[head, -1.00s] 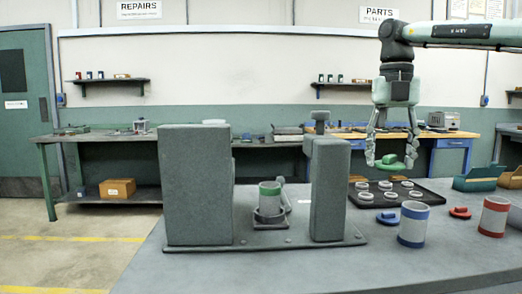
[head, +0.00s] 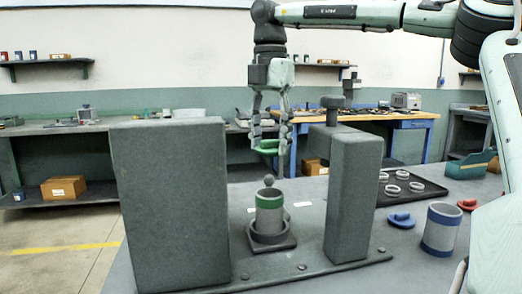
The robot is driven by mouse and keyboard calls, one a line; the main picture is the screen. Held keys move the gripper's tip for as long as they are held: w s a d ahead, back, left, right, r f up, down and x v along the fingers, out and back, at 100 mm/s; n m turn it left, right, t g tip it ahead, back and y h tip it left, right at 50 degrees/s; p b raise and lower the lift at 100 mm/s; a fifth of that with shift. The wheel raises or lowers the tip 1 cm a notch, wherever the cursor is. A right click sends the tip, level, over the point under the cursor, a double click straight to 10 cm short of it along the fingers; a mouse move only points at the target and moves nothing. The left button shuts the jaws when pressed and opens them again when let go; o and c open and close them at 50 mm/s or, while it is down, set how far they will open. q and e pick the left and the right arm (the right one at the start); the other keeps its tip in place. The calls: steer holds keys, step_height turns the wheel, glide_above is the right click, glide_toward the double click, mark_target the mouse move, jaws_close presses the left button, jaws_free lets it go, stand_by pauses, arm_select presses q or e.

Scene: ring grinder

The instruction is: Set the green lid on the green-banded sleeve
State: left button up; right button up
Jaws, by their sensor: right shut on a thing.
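The green lid (head: 267,147) is between the fingers of my right gripper (head: 269,146), which is shut on it and holds it in the air. The green-banded sleeve (head: 268,214) stands upright, grey with a green band near its top, in a round holder (head: 270,238) between two grey blocks. The lid is above the sleeve in the picture and apart from it. How far behind or over the sleeve it hangs is hard to tell. My left gripper is not in view.
Tall grey blocks stand left (head: 170,205) and right (head: 353,195) of the sleeve, on one base plate. A blue-banded sleeve (head: 441,229), a blue lid (head: 400,220), a red lid (head: 467,204) and a black tray (head: 427,192) with several pale rings lie to the right.

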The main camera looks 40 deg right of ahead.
mark_target(270, 141)
steer(key=shift+s+a+f, duration=0.15)
steer(key=shift+f, duration=0.5)
steer(key=shift+s+a+f, duration=0.1)
steer(key=shift+f, duration=0.85)
step_height(270, 141, down, 4)
steer(key=shift+r, duration=0.15)
steer(key=shift+w+f+b, duration=0.1)
steer(key=shift+f+b, duration=0.5)
steer(key=shift+b, duration=0.1)
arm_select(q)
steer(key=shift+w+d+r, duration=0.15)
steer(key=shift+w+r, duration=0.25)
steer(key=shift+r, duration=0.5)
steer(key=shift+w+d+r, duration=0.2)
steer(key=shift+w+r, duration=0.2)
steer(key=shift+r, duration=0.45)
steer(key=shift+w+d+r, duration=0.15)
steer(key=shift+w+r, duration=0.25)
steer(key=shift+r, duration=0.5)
arm_select(e)
steer(key=shift+f, duration=0.15)
steer(key=o, duration=0.9)
